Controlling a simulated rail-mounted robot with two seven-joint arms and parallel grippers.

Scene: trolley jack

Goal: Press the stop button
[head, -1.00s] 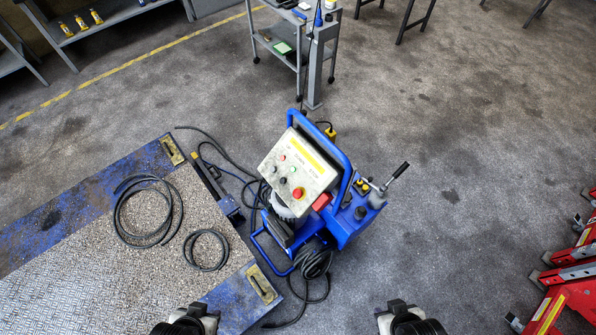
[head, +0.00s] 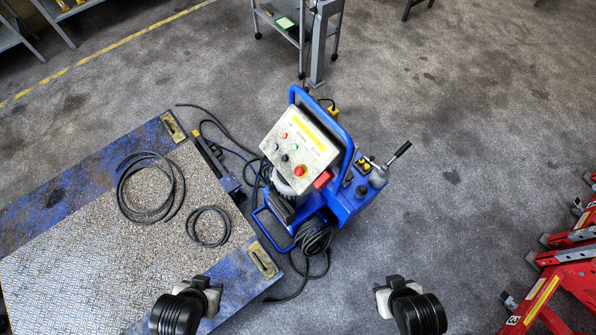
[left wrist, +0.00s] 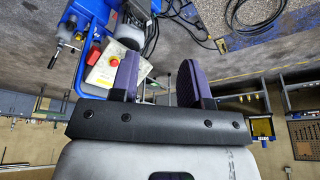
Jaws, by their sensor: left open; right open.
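The red mushroom stop button (head: 300,170) sits at the lower right of a cream sloping control panel (head: 316,153) with a yellow label strip and several small buttons. The panel tops a blue wheeled unit. The button also shows in the left wrist view (left wrist: 114,62), left of the fingers. My left gripper (left wrist: 160,78) is open and empty; its two purple-grey fingers stand apart, one overlapping the panel's edge in that view. In the head view my left gripper (head: 204,288) is at the bottom, left of and nearer than the panel. My right gripper (head: 388,292) is at the bottom right, clear of the unit.
A blue-edged platform (head: 60,195) with two coiled hoses lies left of the unit. Cables lie on the floor around it. A lever handle (head: 396,155) sticks out at the unit's right. Red stands (head: 560,280) are at the far right. A grey trolley (head: 285,25) stands behind.

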